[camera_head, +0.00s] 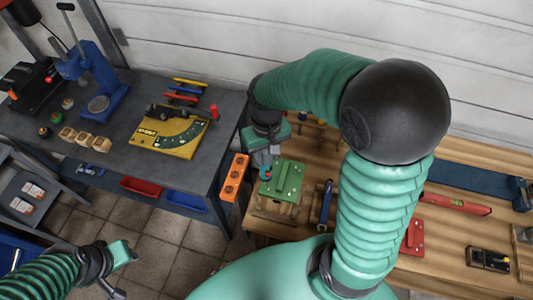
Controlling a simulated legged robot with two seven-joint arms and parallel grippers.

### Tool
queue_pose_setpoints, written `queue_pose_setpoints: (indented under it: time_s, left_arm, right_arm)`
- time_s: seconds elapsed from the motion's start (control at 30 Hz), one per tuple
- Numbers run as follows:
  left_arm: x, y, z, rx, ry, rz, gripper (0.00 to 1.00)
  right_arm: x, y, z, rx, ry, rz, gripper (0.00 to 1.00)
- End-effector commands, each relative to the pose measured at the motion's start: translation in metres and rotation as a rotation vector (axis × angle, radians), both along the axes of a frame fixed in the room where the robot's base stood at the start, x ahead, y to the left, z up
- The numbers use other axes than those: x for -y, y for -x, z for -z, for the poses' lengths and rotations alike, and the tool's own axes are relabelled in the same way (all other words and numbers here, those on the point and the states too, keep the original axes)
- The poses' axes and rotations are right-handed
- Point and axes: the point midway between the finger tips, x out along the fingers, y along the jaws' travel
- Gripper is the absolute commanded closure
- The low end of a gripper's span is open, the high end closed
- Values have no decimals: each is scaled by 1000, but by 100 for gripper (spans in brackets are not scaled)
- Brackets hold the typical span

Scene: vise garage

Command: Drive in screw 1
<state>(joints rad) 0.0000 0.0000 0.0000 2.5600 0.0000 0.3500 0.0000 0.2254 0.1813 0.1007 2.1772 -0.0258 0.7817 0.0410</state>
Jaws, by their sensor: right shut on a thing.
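A green plate (290,179) lies on a wooden block on the wooden workbench, with a raised handle-like part on top. My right gripper (267,155) is just above the plate's left edge, pointing down. It is shut on a tool, probably a screwdriver, which is mostly hidden by the gripper. A small red part (265,175) shows below the gripper, at the plate's left edge. I cannot make out screw 1 or whether the tool touches it. My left gripper (122,270) is low at the left over the floor, away from the bench; its finger opening is unclear.
An orange holder (234,178) with holes hangs at the bench's left edge. A blue tool (325,203) lies right of the plate. A red level (456,203) lies farther right.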

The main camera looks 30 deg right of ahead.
Motion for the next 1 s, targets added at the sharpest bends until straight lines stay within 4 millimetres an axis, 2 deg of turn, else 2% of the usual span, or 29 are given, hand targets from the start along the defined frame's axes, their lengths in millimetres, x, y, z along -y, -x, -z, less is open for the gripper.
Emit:
queue_pose_setpoints:
  time_s: [0.33,1.0]
  left_arm:
    - [0,0,-6,0,0,0,65]
    - [0,0,-67,0,0,0,65]
  right_arm:
    - [0,-1,-6,1,-1,0,100]
    - [0,0,-70,0,0,0,100]
